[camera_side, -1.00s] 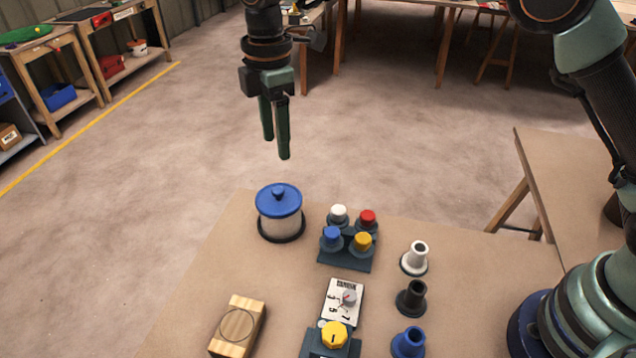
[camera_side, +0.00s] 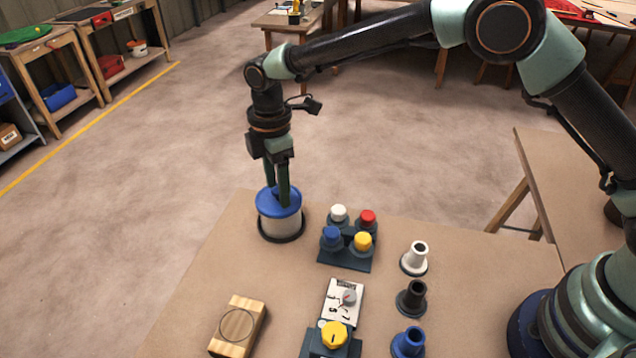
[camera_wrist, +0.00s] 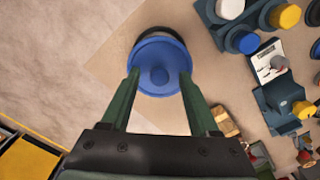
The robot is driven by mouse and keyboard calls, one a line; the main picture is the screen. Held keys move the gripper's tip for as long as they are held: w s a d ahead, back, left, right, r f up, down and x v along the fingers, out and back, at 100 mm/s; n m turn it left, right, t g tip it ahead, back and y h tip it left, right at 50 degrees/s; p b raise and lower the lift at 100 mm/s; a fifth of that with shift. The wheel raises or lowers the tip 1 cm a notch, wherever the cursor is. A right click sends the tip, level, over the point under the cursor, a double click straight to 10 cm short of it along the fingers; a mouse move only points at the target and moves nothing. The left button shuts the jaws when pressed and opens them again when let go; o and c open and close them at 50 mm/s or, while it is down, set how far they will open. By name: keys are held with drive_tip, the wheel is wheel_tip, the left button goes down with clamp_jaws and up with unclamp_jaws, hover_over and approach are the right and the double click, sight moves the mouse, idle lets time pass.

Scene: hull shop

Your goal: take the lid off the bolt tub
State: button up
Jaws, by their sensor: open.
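The bolt tub (camera_side: 281,226) is a whitish cylinder on a dark base at the far left corner of the table. Its blue lid (camera_side: 289,208) is on it, with a round knob in the middle. The lid (camera_wrist: 150,60) also shows in the wrist view, its knob between and a little beyond the fingertips. My gripper (camera_side: 277,199) is open, pointing down at the lid. In the wrist view my gripper (camera_wrist: 160,78) has one green finger on each side of the knob. In the side view the fingers hide most of the knob. I cannot tell whether the fingertips touch the lid.
A dark rack (camera_side: 345,259) with white, red, blue and yellow knobs stands right of the tub. White, black and blue flared pieces (camera_side: 414,258) stand further right. A dial panel (camera_side: 343,300), a yellow knob unit (camera_side: 334,336) and a wooden block (camera_side: 238,326) lie nearer.

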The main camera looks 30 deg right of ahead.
clamp_jaws()
drive_tip(key=shift+r, duration=0.1)
